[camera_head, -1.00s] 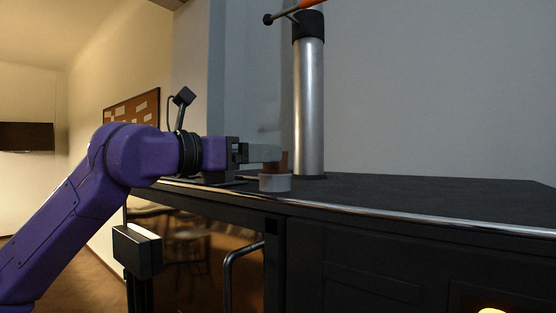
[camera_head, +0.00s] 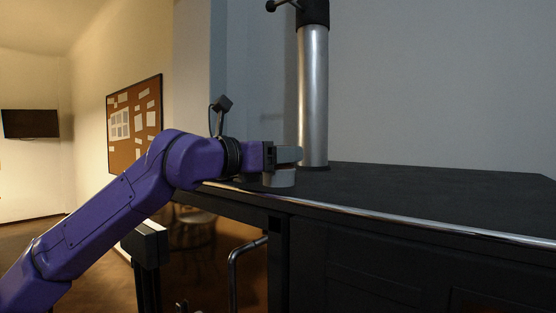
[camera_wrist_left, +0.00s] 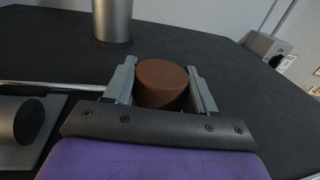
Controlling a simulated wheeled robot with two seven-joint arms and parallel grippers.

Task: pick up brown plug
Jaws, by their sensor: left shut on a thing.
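The brown plug (camera_wrist_left: 162,84) is a short round cylinder between the two grey fingers of my left gripper (camera_wrist_left: 160,70) in the left wrist view. My left gripper (camera_head: 289,155) is shut on it, just above the dark worktop near its front edge. In the head view the plug is hidden by the fingers. A pale grey round piece (camera_head: 279,179) shows directly below the fingers; I cannot tell whether the plug touches it. My right gripper is not in view.
A metal column (camera_head: 313,98) stands on the worktop (camera_head: 420,190) close behind the gripper. It also shows in the left wrist view (camera_wrist_left: 112,18). A grey block with a dark round opening (camera_wrist_left: 28,121) lies left of the gripper. The worktop to the right is clear.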

